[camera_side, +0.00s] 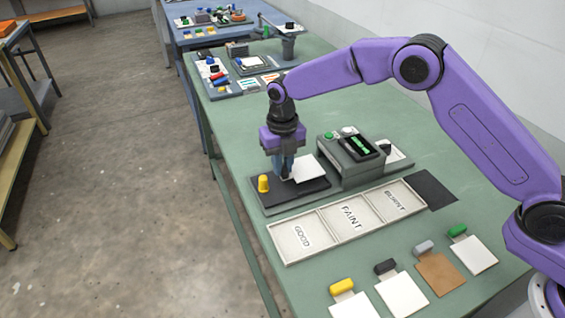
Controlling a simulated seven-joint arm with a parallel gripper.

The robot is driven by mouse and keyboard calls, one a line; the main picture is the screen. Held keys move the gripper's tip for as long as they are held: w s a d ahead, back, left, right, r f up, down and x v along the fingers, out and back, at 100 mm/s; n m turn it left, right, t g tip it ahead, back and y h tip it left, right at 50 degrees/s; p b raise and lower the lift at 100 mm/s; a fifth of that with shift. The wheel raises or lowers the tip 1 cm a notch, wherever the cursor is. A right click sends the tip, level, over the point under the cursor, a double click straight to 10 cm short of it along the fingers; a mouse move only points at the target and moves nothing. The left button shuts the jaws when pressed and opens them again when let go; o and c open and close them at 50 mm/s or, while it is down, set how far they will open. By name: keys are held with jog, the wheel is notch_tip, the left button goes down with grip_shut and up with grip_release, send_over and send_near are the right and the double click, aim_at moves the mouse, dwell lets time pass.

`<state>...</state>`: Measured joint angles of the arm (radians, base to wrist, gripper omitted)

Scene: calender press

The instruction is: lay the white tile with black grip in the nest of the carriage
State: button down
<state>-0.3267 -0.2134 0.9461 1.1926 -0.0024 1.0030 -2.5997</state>
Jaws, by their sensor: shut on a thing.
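A white tile (309,168) is at my gripper (286,177), over the dark carriage (310,188) in front of the press. My gripper points down and is shut on the tile's grip at its left side. The nest is hidden under the tile, and I cannot tell whether the tile touches the carriage. Another white tile (403,294) with a dark, blackish grip (385,267) lies at the front of the table.
A yellow knob (263,184) stands left of my gripper. The grey press (350,160) is close on the right. Yellow-grip (354,306), brown (439,273) and green-grip (474,255) tiles lie nearer.

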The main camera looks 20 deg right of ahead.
jog(key=shift+f, duration=0.2)
jog(key=shift+f, duration=0.55)
jog(key=shift+f, duration=0.65)
dwell(1.1)
jog(key=shift+c, duration=2.1)
grip_release()
jog(key=shift+a, duration=0.1)
